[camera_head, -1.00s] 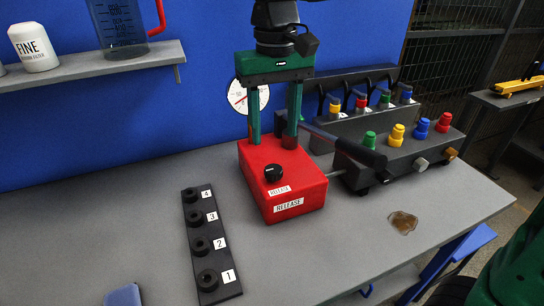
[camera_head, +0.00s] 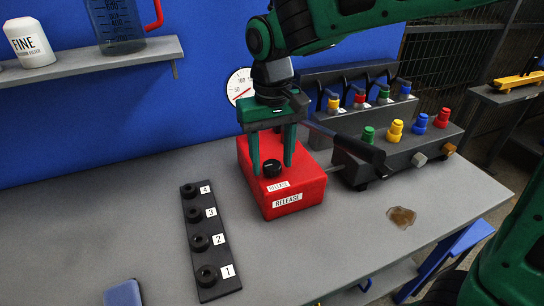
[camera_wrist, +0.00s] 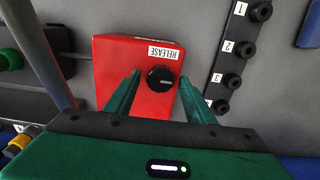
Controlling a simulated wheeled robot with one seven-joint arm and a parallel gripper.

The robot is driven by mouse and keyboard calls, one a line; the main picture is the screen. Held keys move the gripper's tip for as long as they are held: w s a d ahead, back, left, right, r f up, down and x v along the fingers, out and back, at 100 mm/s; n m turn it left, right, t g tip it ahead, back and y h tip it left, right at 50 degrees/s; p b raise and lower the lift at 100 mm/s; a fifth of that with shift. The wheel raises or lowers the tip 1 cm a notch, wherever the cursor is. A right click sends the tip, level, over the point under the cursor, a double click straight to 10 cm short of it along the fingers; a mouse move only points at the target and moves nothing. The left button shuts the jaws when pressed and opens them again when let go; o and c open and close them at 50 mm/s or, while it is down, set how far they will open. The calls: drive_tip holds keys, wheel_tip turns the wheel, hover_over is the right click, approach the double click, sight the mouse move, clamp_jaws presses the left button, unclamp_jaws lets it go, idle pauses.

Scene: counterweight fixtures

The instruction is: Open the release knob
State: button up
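The release knob (camera_head: 271,168) is a round black knob on top of a red box (camera_head: 312,188) labelled RELEASE. The knob shows a pale line on its face in the wrist view (camera_wrist: 160,79). My gripper (camera_head: 271,170) is open, pointing down over the box, with one green finger on each side of the knob. In the wrist view the fingertips (camera_wrist: 158,76) flank the knob with a gap on both sides. I cannot tell how far above the box top the tips are.
A black strip with numbered sockets (camera_head: 193,222) lies left of the box. A grey unit with coloured knobs (camera_head: 400,157) and a black-gripped lever (camera_head: 358,148) stand at the right. A brown stain (camera_head: 401,217) marks the table. A gauge (camera_head: 240,86) is behind.

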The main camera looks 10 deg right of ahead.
drive_tip(key=c, duration=0.9)
drive_tip(key=shift+o, duration=0.2)
drive_tip(key=shift+n, duration=0.4)
drive_tip(key=n, duration=0.4)
drive_tip(key=shift+d, duration=0.1)
drive_tip(key=n, duration=0.8)
drive_tip(key=shift+n, duration=0.4)
drive_tip(key=shift+w+r+n, duration=0.1)
drive_tip(key=shift+n, duration=2.2)
